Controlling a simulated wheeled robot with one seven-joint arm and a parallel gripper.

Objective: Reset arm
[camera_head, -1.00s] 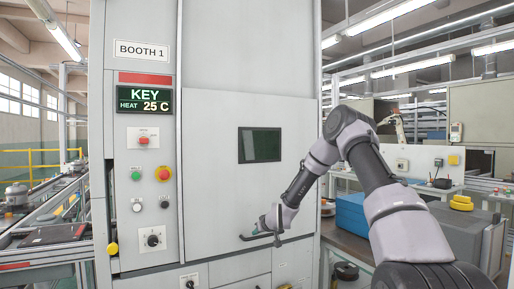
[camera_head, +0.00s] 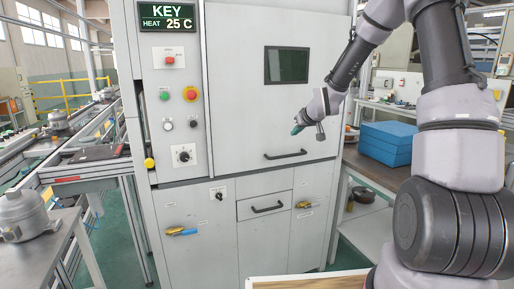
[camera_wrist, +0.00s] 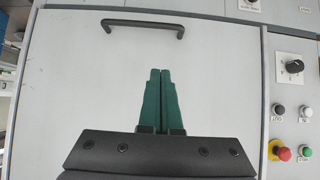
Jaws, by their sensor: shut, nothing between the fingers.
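My gripper (camera_head: 297,128) is in front of the booth door, above and apart from the black door handle (camera_head: 285,154). In the wrist view the gripper's two green fingers (camera_wrist: 161,72) are pressed together with nothing between them. The handle (camera_wrist: 143,25) shows beyond the fingertips in that view. The booth door (camera_head: 230,100) is closed and has a dark window (camera_head: 286,65).
The control panel (camera_head: 178,110) with buttons and a knob is left of the door. Blue boxes (camera_head: 388,140) sit on a bench at right. A drawer handle (camera_head: 267,208) and yellow-handled latches are below. A conveyor (camera_head: 75,150) runs at left.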

